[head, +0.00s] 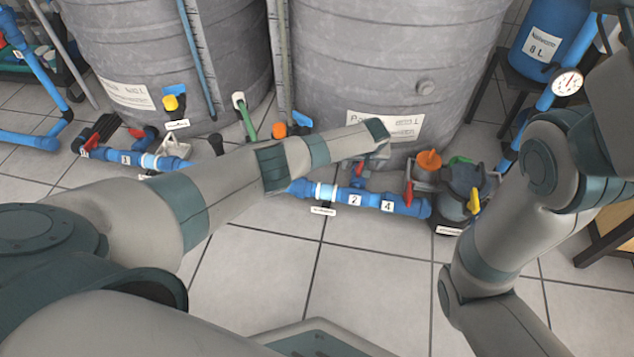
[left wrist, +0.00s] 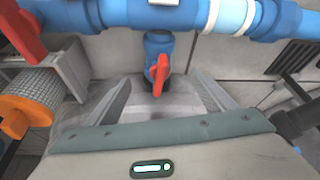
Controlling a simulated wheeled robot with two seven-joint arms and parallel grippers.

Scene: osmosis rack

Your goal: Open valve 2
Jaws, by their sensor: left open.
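Valve 2 has a red handle (head: 360,168) on a blue pipe stub that rises from the blue pipe labelled 2 (head: 354,199), in front of the large grey tank. In the left wrist view the red handle (left wrist: 160,75) shows on its blue valve body (left wrist: 158,46). My left gripper (head: 377,157) is at the valve, partly hidden by its own wrist in the head view. In the left wrist view its two grey fingers (left wrist: 162,88) are spread, with the red handle in line with the gap between them. I cannot tell whether they touch it. My right gripper is out of view.
Another red handle (head: 408,193) sits near label 4, and also shows in the left wrist view (left wrist: 22,35). A pump with an orange knob (head: 429,160) and a yellow handle (head: 474,200) stands to the right. The tiled floor in front is clear.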

